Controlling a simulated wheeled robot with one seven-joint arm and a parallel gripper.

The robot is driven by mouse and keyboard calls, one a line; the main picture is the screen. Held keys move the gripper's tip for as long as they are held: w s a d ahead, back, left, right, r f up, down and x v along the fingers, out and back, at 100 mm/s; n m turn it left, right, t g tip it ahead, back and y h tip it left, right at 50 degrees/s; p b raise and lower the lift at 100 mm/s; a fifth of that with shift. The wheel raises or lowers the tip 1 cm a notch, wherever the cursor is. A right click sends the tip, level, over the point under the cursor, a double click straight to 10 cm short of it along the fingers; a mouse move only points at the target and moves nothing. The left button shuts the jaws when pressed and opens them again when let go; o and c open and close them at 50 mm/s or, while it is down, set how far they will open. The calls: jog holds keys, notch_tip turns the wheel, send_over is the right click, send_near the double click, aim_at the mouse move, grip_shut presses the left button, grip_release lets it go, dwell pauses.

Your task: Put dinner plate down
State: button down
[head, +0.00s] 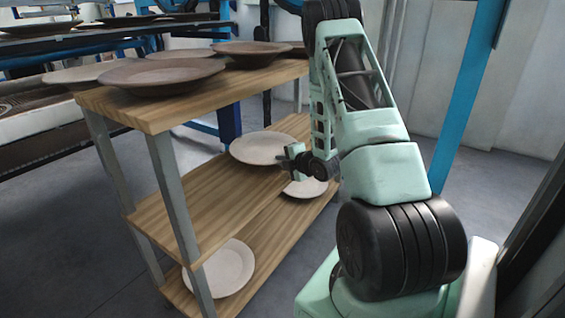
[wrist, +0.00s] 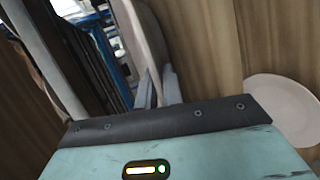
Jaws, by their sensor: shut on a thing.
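My gripper (head: 293,155) is shut on the rim of a pale dinner plate (head: 262,148). In the head view the plate lies about level at the far part of the middle wooden shelf (head: 185,192). I cannot tell whether it touches the shelf or is just above it. In the wrist view my gripper's fingers (wrist: 158,90) close on the plate (wrist: 147,40), which shows edge-on. The fingertips are small in the head view.
Dark brown plates (head: 160,76) stand on the top shelf (head: 200,98). Pale plates lie lower, one beneath my gripper (head: 305,187) and one on the bottom shelf (head: 225,268). Grey posts (head: 175,195) hold the shelves. The middle shelf's near part is bare.

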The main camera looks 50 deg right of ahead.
jog(key=c, duration=1.8)
grip_release()
jog(key=shift+f, duration=0.1)
jog(key=shift+s+r, duration=0.15)
jog(key=shift+r, duration=0.05)
jog(key=p+v, duration=0.3)
jog(key=v, duration=0.8)
jog(key=shift+s+a, duration=0.15)
jog(key=shift+s, duration=0.2)
